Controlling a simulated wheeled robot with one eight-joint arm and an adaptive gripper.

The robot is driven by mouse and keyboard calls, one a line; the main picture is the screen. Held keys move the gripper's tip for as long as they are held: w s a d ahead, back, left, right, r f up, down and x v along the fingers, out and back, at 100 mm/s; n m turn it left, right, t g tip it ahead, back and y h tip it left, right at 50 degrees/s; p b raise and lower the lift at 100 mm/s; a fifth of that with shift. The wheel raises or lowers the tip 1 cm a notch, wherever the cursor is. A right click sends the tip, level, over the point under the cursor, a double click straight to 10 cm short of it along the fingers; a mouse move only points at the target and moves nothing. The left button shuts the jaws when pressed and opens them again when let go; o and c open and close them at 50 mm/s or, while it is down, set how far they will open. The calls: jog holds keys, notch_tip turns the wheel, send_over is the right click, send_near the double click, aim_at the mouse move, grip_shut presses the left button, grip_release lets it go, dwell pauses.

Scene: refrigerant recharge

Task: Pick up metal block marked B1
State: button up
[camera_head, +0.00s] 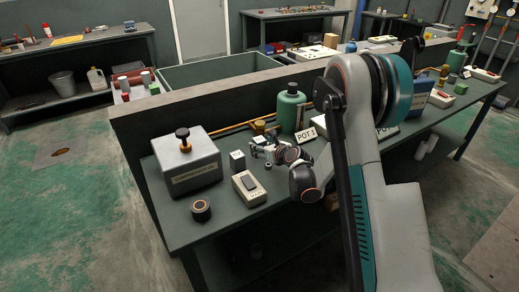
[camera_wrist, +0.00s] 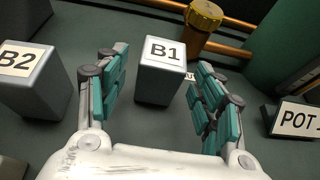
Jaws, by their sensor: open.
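The metal block marked B1 (camera_wrist: 161,84) is a grey cube with a white label on its top face, upright on the dark bench in the wrist view. My gripper (camera_wrist: 163,60) is open, with one teal-padded finger on each side of B1. Gaps show between the block and both fingers, and nothing is held. In the head view my gripper (camera_head: 272,152) is low over the bench, and I cannot make out B1 there. A similar block marked B2 (camera_wrist: 35,88) stands left of the left finger.
A brass-coloured fitting (camera_wrist: 204,18) stands just behind B1, near copper pipes. A POT 1 sign (camera_wrist: 296,119) stands at right. In the head view, a green tank (camera_head: 290,112) is behind my gripper; a handheld meter (camera_head: 249,188) and a large grey box (camera_head: 186,165) are left.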

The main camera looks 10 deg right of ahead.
aim_at(260, 144)
jog(key=shift+b+x, duration=0.45)
jog(key=shift+x, duration=1.1)
jog(key=shift+c, duration=0.3)
grip_shut()
jog(key=shift+r, duration=0.1)
